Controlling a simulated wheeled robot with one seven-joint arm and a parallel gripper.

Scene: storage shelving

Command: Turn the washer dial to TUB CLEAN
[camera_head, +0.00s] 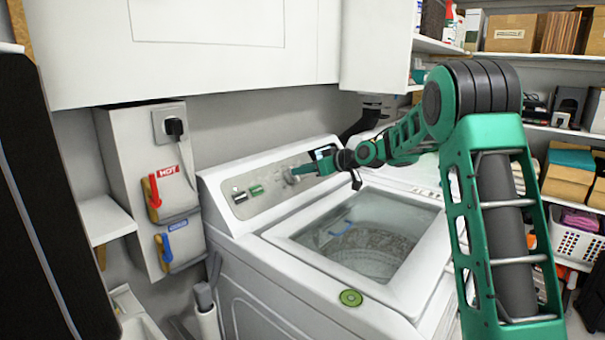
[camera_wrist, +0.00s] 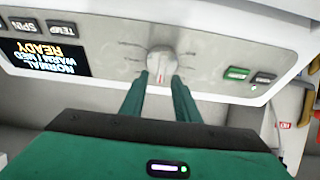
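The washer (camera_head: 300,255) is a white top loader with a glass lid. Its control panel (camera_head: 270,188) runs along the back and also shows upside down in the wrist view (camera_wrist: 205,50). The grey dial (camera_wrist: 162,62) has a red mark on its side near my gripper, with short printed marks around it too small to read. The lit display (camera_wrist: 45,57) reads NORMAL, WARM, MED and READY. My gripper (camera_wrist: 160,82) is at the dial, its two green fingers apart with tips at either side of the dial's near edge. I cannot tell whether they touch it. In the head view my gripper (camera_head: 297,174) reaches the panel from the right.
SPIN (camera_wrist: 22,27) and TEMP (camera_wrist: 62,29) buttons sit beside the display. A green button (camera_wrist: 237,73) and a dark button (camera_wrist: 263,78) lie right of the dial. A wall box with red (camera_head: 155,191) and blue (camera_head: 166,247) handles stands left. A white cabinet (camera_head: 200,40) hangs above.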

